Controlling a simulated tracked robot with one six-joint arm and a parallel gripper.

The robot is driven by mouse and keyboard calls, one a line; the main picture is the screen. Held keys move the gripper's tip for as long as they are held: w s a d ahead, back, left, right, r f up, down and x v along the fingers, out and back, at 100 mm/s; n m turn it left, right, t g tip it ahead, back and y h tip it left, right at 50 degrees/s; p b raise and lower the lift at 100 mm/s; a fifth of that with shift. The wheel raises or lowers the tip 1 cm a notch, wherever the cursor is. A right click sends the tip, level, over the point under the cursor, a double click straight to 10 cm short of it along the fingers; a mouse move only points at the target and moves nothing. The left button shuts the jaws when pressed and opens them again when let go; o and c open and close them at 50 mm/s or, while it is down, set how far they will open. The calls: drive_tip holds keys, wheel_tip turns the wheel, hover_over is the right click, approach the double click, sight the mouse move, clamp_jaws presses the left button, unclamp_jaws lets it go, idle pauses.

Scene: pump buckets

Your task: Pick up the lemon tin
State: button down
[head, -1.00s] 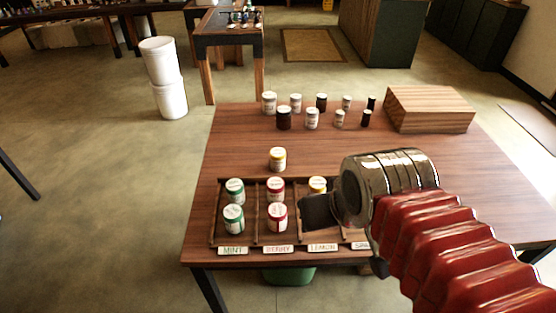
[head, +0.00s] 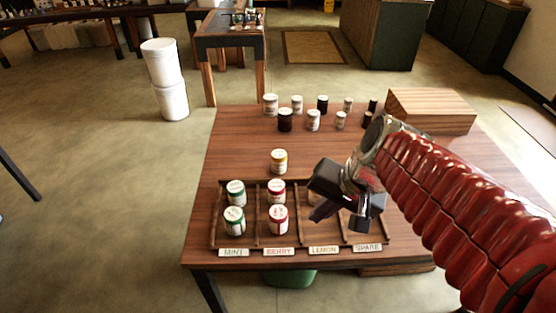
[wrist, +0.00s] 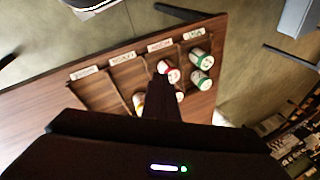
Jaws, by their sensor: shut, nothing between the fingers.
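One lemon tin (head: 278,160), white with a yellow lid, stands upright on the table just behind the tray. My gripper (head: 318,214) is shut and empty, above the LEMON compartment and to the right of the loose lemon tin. Its dark fingers also show in the wrist view (wrist: 159,80).
The wooden tray (head: 256,238) holds two green-lidded tins (head: 235,205) under MINT and two red-lidded tins (head: 277,212) under BERRY. Several jars (head: 313,120) stand at the back, beside a wooden block (head: 430,108). The table's left middle is clear.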

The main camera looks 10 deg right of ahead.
drive_tip(key=w+d+f+m+t+y, duration=0.2)
drive_tip(key=w+d+f+m, duration=0.2)
drive_tip(key=w+d+m, duration=0.25)
drive_tip(key=w+d+f+m+t+y, duration=0.2)
drive_tip(key=w+d+f+m, duration=0.1)
drive_tip(key=w+d+m, duration=0.4)
drive_tip(key=d+f+m+t+h, duration=0.1)
drive_tip(key=d+f+m, duration=0.2)
drive_tip(key=d, duration=0.5)
drive_tip(key=s+d+f+m+t+h, duration=0.1)
drive_tip(key=d+f+m+t+h, duration=0.1)
drive_tip(key=d+f+m, duration=0.2)
drive_tip(key=s+d+f+m+t+h, duration=0.1)
drive_tip(key=d+f+m+t, duration=0.1)
drive_tip(key=d+m, duration=0.5)
drive_tip(key=shift+s+d+f, duration=0.1)
drive_tip(key=shift+d+f, duration=0.15)
drive_tip(key=shift+d, duration=0.65)
drive_tip(key=shift+s+d+f, duration=0.1)
drive_tip(key=shift+d+f, duration=0.1)
drive_tip(key=shift+d, duration=0.65)
drive_tip(key=shift+d+f, duration=0.25)
drive_tip(key=shift+d, duration=0.65)
drive_tip(key=shift+d+f+m+t+h, duration=0.1)
drive_tip(key=shift+d+m+t+h, duration=0.1)
drive_tip(key=shift+m+t+h, duration=0.1)
drive_tip(key=c, duration=2.5)
unclamp_jaws()
